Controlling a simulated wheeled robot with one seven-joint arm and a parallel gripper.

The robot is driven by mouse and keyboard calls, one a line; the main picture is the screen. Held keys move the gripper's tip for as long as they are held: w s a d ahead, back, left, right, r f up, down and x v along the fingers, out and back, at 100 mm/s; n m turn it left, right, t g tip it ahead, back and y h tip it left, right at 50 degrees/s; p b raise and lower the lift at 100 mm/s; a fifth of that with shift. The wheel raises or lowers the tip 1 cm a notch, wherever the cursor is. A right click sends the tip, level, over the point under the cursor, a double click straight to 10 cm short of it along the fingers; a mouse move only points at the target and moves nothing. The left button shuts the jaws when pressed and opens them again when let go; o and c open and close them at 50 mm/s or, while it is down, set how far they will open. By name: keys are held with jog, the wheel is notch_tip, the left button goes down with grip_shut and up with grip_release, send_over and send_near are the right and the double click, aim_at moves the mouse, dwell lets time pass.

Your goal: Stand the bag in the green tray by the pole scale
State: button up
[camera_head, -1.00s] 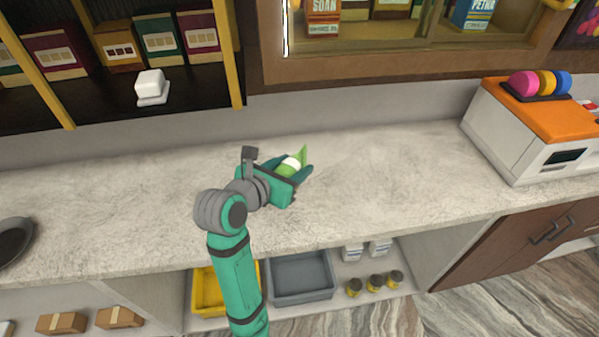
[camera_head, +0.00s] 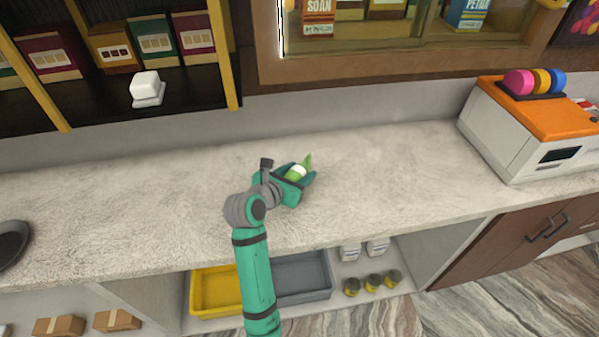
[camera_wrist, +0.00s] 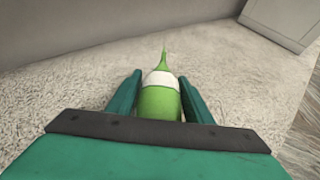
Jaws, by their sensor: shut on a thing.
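A green bag with a white band (camera_head: 298,172) is held in my gripper (camera_head: 302,179) above the middle of the counter. In the wrist view the bag (camera_wrist: 160,100) lies between the two teal fingers of my gripper (camera_wrist: 160,92), with its pointed green end toward the far side. The bag looks tilted over, not upright. No green tray and no pole scale show in these views. A yellow tray (camera_head: 214,292) and a grey tray (camera_head: 303,277) sit on the shelf under the counter, the grey one partly behind my arm.
The stone counter (camera_head: 400,165) is clear around my gripper. A white machine with an orange top (camera_head: 545,110) stands at the right end. A dark round pan (camera_head: 10,240) is at the left edge. A shelf with boxes and a white block (camera_head: 146,86) stands back left.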

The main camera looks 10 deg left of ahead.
jog(key=o, duration=0.9)
jog(key=shift+f, duration=0.15)
jog(key=o, duration=0.4)
